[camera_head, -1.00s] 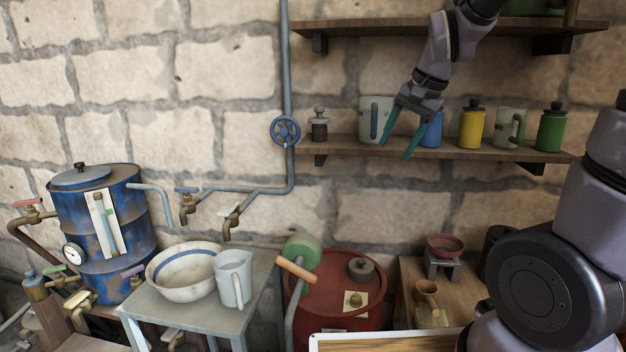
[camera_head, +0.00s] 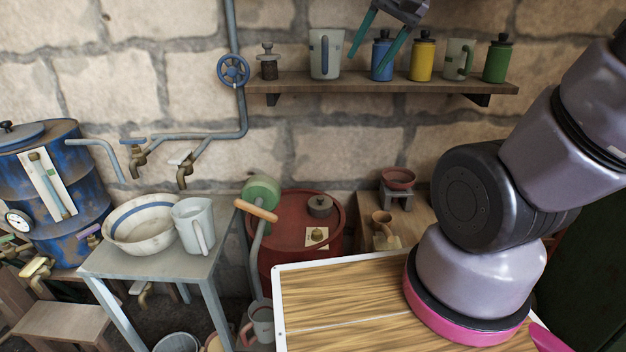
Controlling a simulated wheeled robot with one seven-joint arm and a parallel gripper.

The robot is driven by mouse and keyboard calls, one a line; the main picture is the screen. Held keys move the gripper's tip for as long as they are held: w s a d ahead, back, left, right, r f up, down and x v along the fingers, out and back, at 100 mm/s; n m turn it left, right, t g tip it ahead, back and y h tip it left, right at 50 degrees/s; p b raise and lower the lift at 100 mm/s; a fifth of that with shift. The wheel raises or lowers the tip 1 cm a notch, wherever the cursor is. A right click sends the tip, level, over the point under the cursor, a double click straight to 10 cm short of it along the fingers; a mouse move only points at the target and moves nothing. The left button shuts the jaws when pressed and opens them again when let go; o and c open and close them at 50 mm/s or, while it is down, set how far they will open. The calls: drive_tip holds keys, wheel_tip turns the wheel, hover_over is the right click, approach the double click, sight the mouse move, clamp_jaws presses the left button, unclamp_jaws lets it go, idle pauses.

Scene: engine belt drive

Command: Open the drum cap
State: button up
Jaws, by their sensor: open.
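A red drum (camera_head: 283,232) stands low against the wall, right of the grey table. A dark round cap (camera_head: 320,206) sits on its top. A pale label with a brass fitting (camera_head: 317,235) shows on the drum, just below the cap in the picture. My gripper (camera_head: 364,66) hangs high at the top edge, with its two teal fingers apart and nothing between them. It is in front of the wall shelf, well above the cap in the picture. Part of its body is cut off by the top edge.
The wall shelf (camera_head: 300,87) holds a mug and several canisters. A green roller with a wooden handle (camera_head: 258,210) stands beside the drum's left. The grey table (camera_head: 150,262) carries a bowl and jug. A blue barrel (camera_head: 75,235) is far left. My base board fills the lower middle.

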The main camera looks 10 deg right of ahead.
drive_tip(key=w+a+f+m+g, duration=0.2)
drive_tip(key=w+a+f, duration=0.1)
drive_tip(key=w+f, duration=0.3)
drive_tip(key=m+g+h, duration=0.1)
drive_tip(key=m+h, duration=0.3)
drive_tip(key=h, duration=0.3)
hover_over(321, 198)
drive_tip(key=s+a, duration=0.3)
drive_tip(key=a, duration=0.1)
wheel_tip(321, 198, down, 31)
drive_tip(key=x, duration=1.1)
drive_tip(key=shift+w, duration=0.1)
drive_tip(key=shift+c, duration=0.3)
clamp_jaws()
